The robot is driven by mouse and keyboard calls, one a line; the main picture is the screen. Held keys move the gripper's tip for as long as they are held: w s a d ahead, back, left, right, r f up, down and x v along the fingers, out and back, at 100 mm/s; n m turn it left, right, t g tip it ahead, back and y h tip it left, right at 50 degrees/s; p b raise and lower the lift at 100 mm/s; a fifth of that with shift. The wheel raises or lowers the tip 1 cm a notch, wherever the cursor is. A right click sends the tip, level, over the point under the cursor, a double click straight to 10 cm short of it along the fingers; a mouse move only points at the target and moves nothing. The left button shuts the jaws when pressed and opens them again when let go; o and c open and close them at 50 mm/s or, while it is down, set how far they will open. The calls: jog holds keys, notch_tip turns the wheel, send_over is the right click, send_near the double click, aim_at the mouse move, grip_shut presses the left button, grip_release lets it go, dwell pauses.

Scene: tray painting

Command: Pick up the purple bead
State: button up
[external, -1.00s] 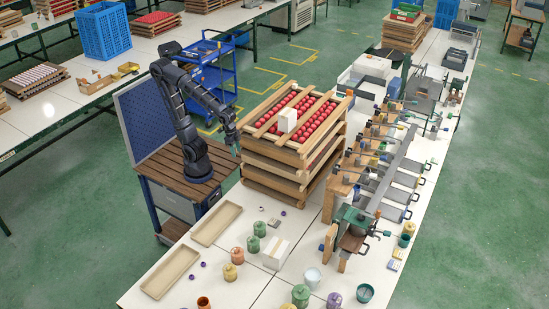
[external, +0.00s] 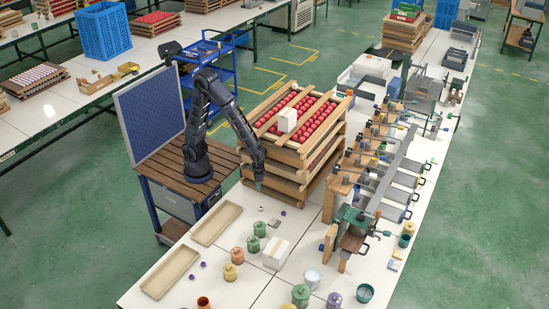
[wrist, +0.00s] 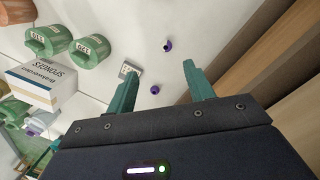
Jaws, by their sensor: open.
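Two small purple beads lie on the white tabletop in the wrist view. One bead (wrist: 155,89) lies in the gap between my fingers as seen from the wrist, and the other bead (wrist: 168,45) lies farther up the picture. In the external view a small purple bead (external: 283,213) shows on the table to the lower right of my gripper. More purple beads (external: 203,264) lie by the beige trays. My gripper (wrist: 159,69) is open and empty, with teal fingers. In the external view my gripper (external: 259,186) points down above the table, beside the stacked wooden trays.
Wooden trays of red items (external: 290,160) stand close behind my gripper; their wooden side (wrist: 255,55) fills the wrist view's right. A white box (wrist: 42,84), green jars (wrist: 90,50) and a small tag (wrist: 131,67) are at left. Empty beige trays (external: 171,272) lie nearer the camera.

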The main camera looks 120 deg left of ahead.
jog(key=n+g, duration=0.1)
jog(key=n, duration=0.1)
send_near(261, 209)
jog(key=s+f, duration=0.1)
jog(key=shift+s+f, duration=0.1)
jog(key=shift+f, duration=1.8)
jog(key=shift+s+f, duration=0.15)
jog(key=shift+f, duration=1.8)
jog(key=c, duration=1)
